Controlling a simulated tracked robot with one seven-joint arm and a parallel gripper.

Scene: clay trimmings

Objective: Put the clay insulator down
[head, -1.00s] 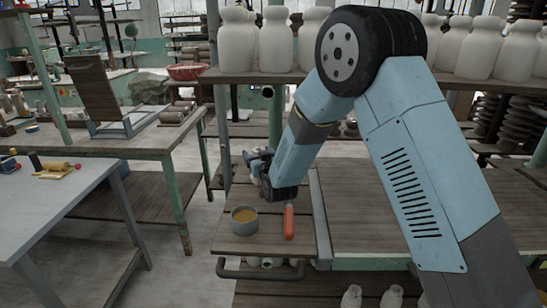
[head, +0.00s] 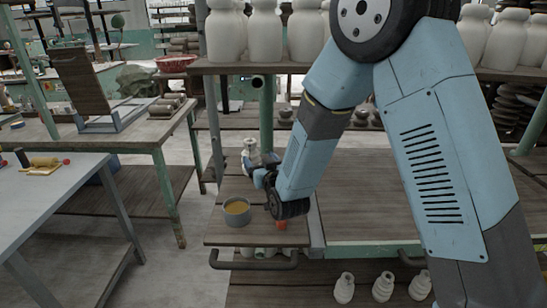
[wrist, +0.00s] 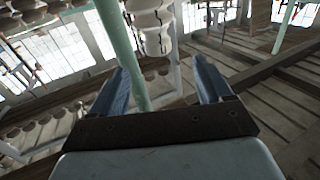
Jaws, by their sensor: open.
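The clay insulator (head: 249,149) is a pale, ribbed piece at the back left of the wooden bench (head: 228,190), just beyond my gripper (head: 258,168). It looks upright; its base is hidden behind my gripper. In the wrist view the insulator (wrist: 153,28) shows at the top, ahead of the fingertips and roughly in line with the gap between them. My gripper (wrist: 163,68) is open there, with nothing between its fingers. It appears apart from the insulator.
A grey bowl of yellowish stuff (head: 237,211) stands left of my wrist. An orange-handled tool (head: 281,224) is mostly hidden by my arm. White jars (head: 265,35) line the shelf above. A green post (head: 267,115) rises behind, also close in the wrist view (wrist: 134,60).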

